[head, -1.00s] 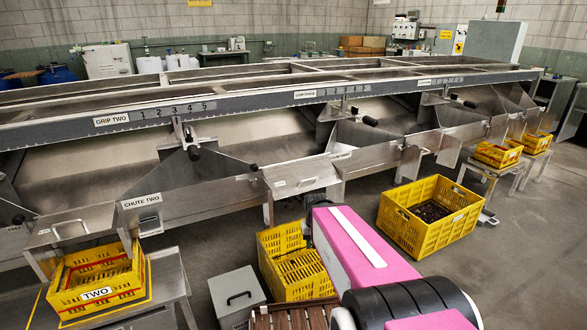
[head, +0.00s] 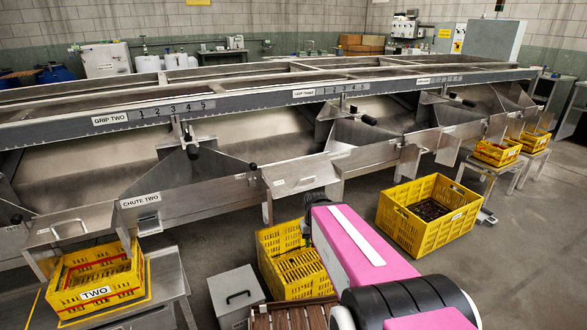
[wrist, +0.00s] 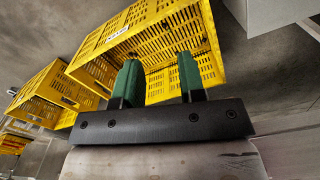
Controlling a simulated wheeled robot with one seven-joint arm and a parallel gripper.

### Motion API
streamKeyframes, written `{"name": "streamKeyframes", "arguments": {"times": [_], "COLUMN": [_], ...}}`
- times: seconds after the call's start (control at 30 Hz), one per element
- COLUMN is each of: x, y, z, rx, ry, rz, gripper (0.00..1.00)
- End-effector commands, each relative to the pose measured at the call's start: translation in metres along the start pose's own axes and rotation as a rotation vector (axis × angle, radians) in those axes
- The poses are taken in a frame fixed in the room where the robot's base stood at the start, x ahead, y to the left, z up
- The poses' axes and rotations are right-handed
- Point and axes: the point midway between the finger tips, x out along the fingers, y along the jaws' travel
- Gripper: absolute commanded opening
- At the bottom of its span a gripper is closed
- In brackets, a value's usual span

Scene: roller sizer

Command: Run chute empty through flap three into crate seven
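A steel flap plate (head: 300,172) is tilted up at the end of the middle chute, above a yellow crate (head: 283,255). I cannot read its small labels or the crate's number. The crate stands on the floor, partly behind my pink arm; its visible inside looks empty. My gripper is hidden behind my arm in the head view. In the wrist view my gripper (wrist: 160,85) has two green fingers apart with nothing between them, and a yellow crate (wrist: 150,30) with a small label lies beyond them.
A large yellow crate (head: 400,222) with dark contents stands on the floor at right. A crate marked TWO (head: 97,294) sits on a stand under CHUTE TWO (head: 190,207). A grey box (head: 236,290) stands beside the middle crate. Open floor lies at lower right.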

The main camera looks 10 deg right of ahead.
Motion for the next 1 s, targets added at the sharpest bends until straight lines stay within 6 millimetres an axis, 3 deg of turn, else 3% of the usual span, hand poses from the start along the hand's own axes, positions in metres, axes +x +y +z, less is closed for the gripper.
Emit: {"name": "streamKeyframes", "arguments": {"times": [0.1, 0.2, 0.23, 0.37, 0.47, 0.8, 1.0], "x": [0.0, -0.001, -0.002, -0.016, -0.036, -0.131, -0.175], "y": [0.0, 0.001, 0.001, 0.008, 0.019, 0.069, 0.093], "z": [0.0, -0.003, -0.005, -0.031, -0.063, -0.167, -0.2], "rx": [0.0, 0.011, 0.023, 0.144, 0.31, 0.922, 1.155], "ry": [0.0, 0.004, 0.009, 0.053, 0.11, 0.277, 0.32], "rz": [0.0, -0.002, -0.005, -0.032, -0.076, -0.302, -0.417], "gripper": [0.37, 0.04, 0.0, 0.0, 0.0, 0.0, 0.0]}}
